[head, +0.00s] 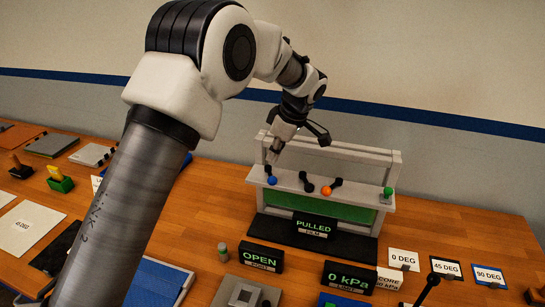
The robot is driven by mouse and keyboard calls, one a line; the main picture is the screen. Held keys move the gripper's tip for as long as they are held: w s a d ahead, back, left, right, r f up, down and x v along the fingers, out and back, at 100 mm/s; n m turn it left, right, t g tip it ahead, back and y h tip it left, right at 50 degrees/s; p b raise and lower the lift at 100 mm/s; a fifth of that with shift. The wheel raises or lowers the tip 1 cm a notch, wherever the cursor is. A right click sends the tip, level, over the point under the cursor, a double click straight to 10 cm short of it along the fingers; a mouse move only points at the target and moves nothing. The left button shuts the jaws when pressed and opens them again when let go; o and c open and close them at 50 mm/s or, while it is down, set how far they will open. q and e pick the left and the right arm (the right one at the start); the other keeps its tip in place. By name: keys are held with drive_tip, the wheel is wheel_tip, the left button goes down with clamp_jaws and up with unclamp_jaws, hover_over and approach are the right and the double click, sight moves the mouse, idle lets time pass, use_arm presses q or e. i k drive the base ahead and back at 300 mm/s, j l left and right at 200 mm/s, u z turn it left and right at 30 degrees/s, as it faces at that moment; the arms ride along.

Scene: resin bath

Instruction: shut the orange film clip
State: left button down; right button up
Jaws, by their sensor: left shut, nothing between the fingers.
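The orange film clip shows as an orange knob (326,191) with a short dark lever angled up to the right, on the pale top ledge of the resin bath (352,196). A blue knob (272,180) with a dark lever is at the ledge's left. A black lever (307,186) stands just left of the orange one. My left gripper (273,156) is shut and empty, above the ledge's left end near the blue knob and apart from the orange clip. My right gripper is not in view.
A sign in front of the bath reads PULLED (314,224). A green knob (388,191) is at the ledge's right end. An OPEN sign (261,256), a 0 kPa sign (350,277) and angle cards (404,259) stand in front. My left arm covers the middle left table.

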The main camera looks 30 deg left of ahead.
sight(326, 190)
drive_tip(key=k, duration=1)
